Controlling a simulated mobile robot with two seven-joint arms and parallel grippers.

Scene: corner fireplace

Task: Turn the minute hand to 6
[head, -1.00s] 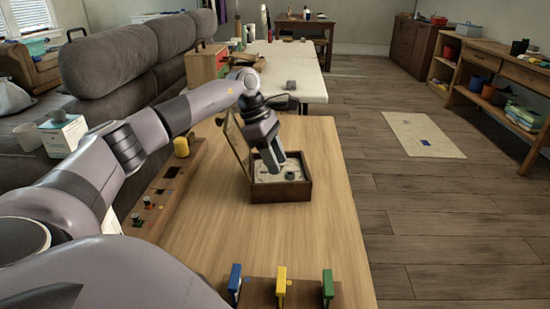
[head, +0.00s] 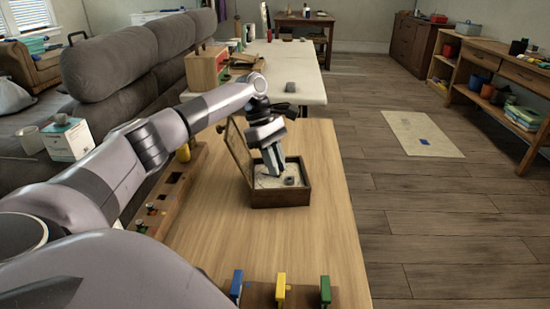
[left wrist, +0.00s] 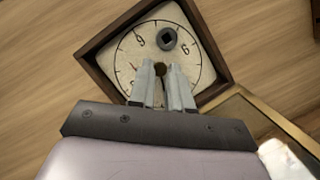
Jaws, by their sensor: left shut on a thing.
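The clock is a dark wooden box (head: 281,198) on the table, its framed lid (head: 237,150) standing open at the left. The left wrist view shows its pale dial (left wrist: 124,53) with 9 at upper left and 6 at upper right. A dark grey round knob (left wrist: 167,39) with a square hole sits on the dial between 9 and 6. My left gripper (head: 274,172) reaches down into the box. Its fingertips (left wrist: 162,68) are shut around a small brown piece (left wrist: 160,69) near the dial's middle; the fingers hide part of the dial and any hand under them. My right gripper is out of view.
A wooden strip with small knobs (head: 160,205) lies along the table's left edge. Blue (head: 236,285), yellow (head: 281,288) and green (head: 325,289) handles stand at the front. The tabletop (head: 325,230) right of the box is clear. A grey sofa is at left.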

